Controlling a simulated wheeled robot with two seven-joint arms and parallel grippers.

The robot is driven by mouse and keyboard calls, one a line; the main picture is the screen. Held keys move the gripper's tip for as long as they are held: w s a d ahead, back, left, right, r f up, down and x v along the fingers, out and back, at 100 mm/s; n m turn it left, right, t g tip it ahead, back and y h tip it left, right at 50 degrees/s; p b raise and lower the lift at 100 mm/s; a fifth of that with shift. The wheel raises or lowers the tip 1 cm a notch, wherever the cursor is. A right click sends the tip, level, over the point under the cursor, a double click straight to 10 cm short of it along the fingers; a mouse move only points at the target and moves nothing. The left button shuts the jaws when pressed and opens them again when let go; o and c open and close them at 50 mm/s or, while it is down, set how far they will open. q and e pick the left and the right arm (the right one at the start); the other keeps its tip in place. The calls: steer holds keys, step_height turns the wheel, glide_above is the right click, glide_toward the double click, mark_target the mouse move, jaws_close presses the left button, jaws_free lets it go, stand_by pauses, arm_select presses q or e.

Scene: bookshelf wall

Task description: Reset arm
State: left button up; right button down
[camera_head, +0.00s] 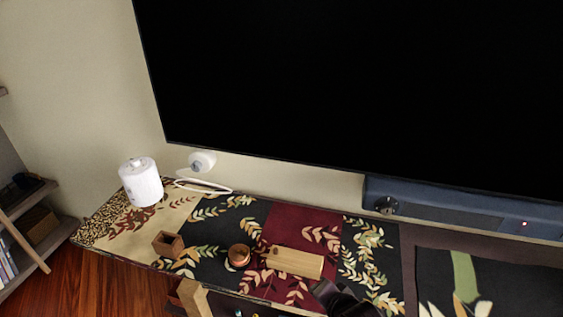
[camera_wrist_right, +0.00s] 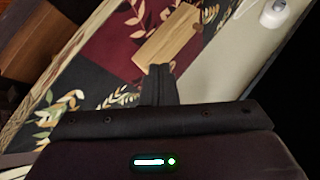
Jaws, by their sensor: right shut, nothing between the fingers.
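My right gripper (camera_head: 328,291) is at the lower middle of the head view, at the right end of a light wooden block (camera_head: 294,262) lying on the patterned cloth. In the right wrist view the gripper (camera_wrist_right: 160,70) is shut and empty, with its fingertips close to the wooden block (camera_wrist_right: 168,36). I cannot tell whether they touch it. My left gripper is in neither view.
The cabinet top holds a small brown box (camera_head: 168,244), a round copper-coloured pot (camera_head: 239,255) and a white cylinder (camera_head: 141,182) with a cable. A large black screen (camera_head: 360,90) and a soundbar (camera_head: 460,210) are behind. A shelf (camera_head: 35,235) stands at left.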

steer(key=s+d+r+n+g+h, duration=0.25)
steer(key=s+d+n, duration=0.25)
steer(key=s, duration=0.3)
steer(key=s+d+r+n+g+h, duration=0.1)
steer(key=s+d+r+n+g, duration=0.3)
steer(key=s, duration=0.4)
step_height(320, 180, down, 28)
steer(key=s+n, duration=0.2)
steer(key=s+d+f, duration=0.2)
steer(key=s+f, duration=0.7)
steer(key=s, duration=0.1)
steer(key=s+d+f+g, duration=0.1)
steer(key=s+d+f, duration=0.1)
steer(key=s+f, duration=0.7)
steer(key=shift+s+f, duration=0.35)
steer(key=shift+f, duration=0.45)
steer(key=shift+d+g, duration=0.1)
steer(key=shift+g, duration=0.15)
